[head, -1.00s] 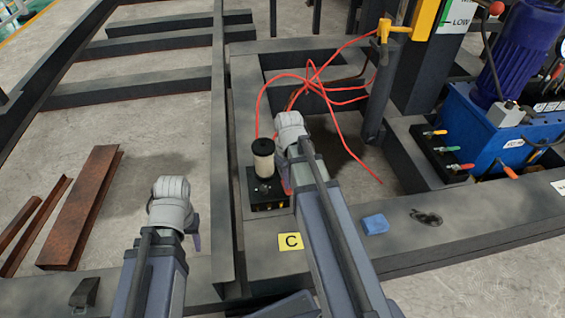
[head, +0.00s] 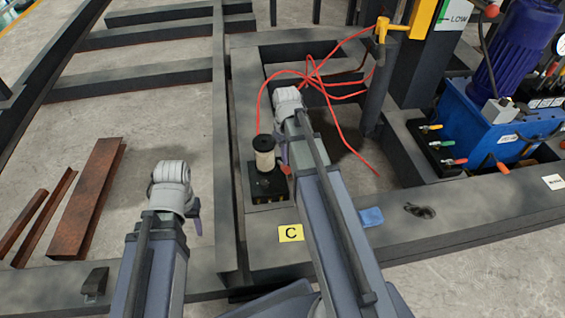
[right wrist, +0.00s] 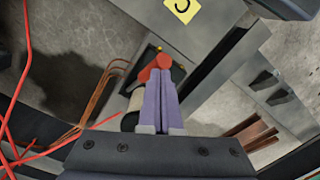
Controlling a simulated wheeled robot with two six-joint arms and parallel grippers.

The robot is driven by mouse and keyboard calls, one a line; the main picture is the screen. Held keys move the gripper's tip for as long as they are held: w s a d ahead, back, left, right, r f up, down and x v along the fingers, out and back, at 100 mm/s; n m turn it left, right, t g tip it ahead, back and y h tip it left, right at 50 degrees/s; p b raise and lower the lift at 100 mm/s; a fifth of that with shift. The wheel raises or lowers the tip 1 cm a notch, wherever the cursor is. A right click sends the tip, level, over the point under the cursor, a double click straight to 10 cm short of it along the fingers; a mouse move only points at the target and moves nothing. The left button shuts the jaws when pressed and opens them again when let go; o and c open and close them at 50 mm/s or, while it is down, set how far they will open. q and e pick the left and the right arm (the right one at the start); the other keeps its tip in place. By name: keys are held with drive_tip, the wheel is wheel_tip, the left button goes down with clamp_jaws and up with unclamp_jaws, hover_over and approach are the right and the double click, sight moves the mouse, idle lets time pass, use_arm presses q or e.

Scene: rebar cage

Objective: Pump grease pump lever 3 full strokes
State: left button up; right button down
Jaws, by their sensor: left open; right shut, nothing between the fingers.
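The grease pump (head: 264,155) is a cream cylinder with a dark cap on a black base block, on the dark steel frame. Its red lever (head: 285,168) sticks out at the right side of the cylinder, partly hidden by my right arm. My right gripper (head: 284,158) is beside the pump, shut and empty. In the right wrist view, its purple fingers (right wrist: 162,78) are together, with tips right at the red lever (right wrist: 158,63); contact cannot be told. My left gripper (head: 196,222) is open and empty, left of the frame beam, its fingers mostly hidden.
Red hoses (head: 330,85) loop behind the pump. A yellow C label (head: 290,233) and a blue cloth (head: 370,217) lie on the front beam. A blue hydraulic unit (head: 490,140) stands at right. Rusty steel sections (head: 85,200) lie on the floor at left.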

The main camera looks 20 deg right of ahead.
sight(287, 173)
drive_tip(key=shift+s+a+f+b, duration=0.15)
drive_tip(key=shift+s+f+b, duration=0.3)
drive_tip(key=shift+f+b, duration=0.05)
drive_tip(key=shift+f, duration=0.1)
drive_tip(key=shift+s+a+f+b, duration=0.1)
drive_tip(key=shift+s+f+b, duration=0.3)
drive_tip(key=shift+s+b, duration=0.1)
drive_tip(key=shift+f, duration=0.1)
drive_tip(key=shift+s+a+f+b, duration=0.1)
drive_tip(key=shift+s+f+b, duration=0.35)
drive_tip(key=shift+b, duration=0.1)
idle(0.3)
drive_tip(key=shift+s+a+f+b, duration=0.15)
drive_tip(key=shift+s+f+b, duration=0.2)
drive_tip(key=shift+f+b, duration=0.2)
